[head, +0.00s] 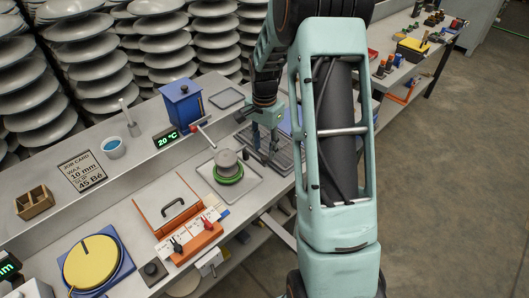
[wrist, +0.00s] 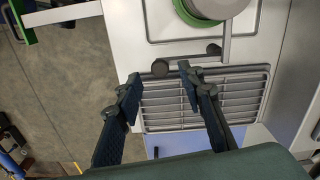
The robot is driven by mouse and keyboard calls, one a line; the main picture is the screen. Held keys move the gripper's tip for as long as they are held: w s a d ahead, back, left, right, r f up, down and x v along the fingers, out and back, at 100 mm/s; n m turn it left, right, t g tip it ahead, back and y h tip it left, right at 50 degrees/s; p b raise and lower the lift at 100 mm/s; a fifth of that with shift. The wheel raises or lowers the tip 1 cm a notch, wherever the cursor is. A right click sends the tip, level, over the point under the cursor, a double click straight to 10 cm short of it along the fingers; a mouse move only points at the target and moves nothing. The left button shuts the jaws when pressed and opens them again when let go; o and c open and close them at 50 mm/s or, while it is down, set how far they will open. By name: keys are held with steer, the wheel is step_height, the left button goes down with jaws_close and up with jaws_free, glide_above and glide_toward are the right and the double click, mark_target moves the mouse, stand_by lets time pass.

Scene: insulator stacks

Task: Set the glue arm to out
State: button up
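My gripper (wrist: 158,78) is open and empty; its two dark fingers are apart in the wrist view, above a slatted metal rack (wrist: 205,100). In the head view my gripper (head: 265,142) points down beside a tray (head: 248,190) with a grey and green round stack (head: 229,168). In the wrist view a grey bar (wrist: 226,45) with a dark end piece (wrist: 214,48) reaches past the green disc toward the rack; I cannot tell whether it is the glue arm. A dark round knob (wrist: 160,68) lies just beyond the fingertips, apparently untouched.
A blue box (head: 183,104) stands by a "20 °C" display (head: 167,138) and a red-tipped rod (head: 204,122). An orange-edged lidded box (head: 176,205) and small levers on an orange block (head: 195,242) stand nearer. Stacked grey discs (head: 85,55) fill the back.

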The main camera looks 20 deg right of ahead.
mark_target(264, 157)
steer(key=shift+f, duration=1.55)
steer(key=shift+c, duration=0.4)
jaws_close()
